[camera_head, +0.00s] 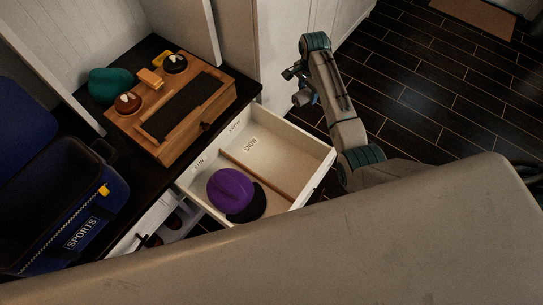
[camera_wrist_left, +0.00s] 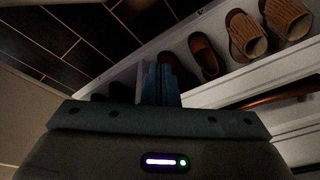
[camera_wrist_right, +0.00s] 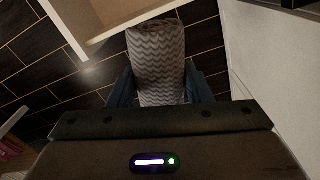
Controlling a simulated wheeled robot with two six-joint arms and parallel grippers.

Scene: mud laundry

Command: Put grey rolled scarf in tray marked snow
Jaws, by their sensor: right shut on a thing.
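The grey rolled scarf (camera_wrist_right: 158,55), with a pale zigzag pattern, is between the fingers of my right gripper (camera_wrist_right: 160,92) in the right wrist view. The gripper is shut on it over dark floor, beside a pale drawer edge. In the head view my right arm stands right of the open drawer, and the scarf cannot be made out. The tray marked SNOW (camera_head: 285,150) is the drawer's right compartment, which looks empty. My left gripper (camera_wrist_left: 160,85) is shut and empty near a shoe shelf, and is not in the head view.
A wooden divider (camera_head: 262,176) splits the drawer. A wooden box (camera_head: 170,115), teal item (camera_head: 110,85) and blue SPORTS bag (camera_head: 75,215) stand on the dark counter. Shoes (camera_wrist_left: 205,57) line a shelf.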

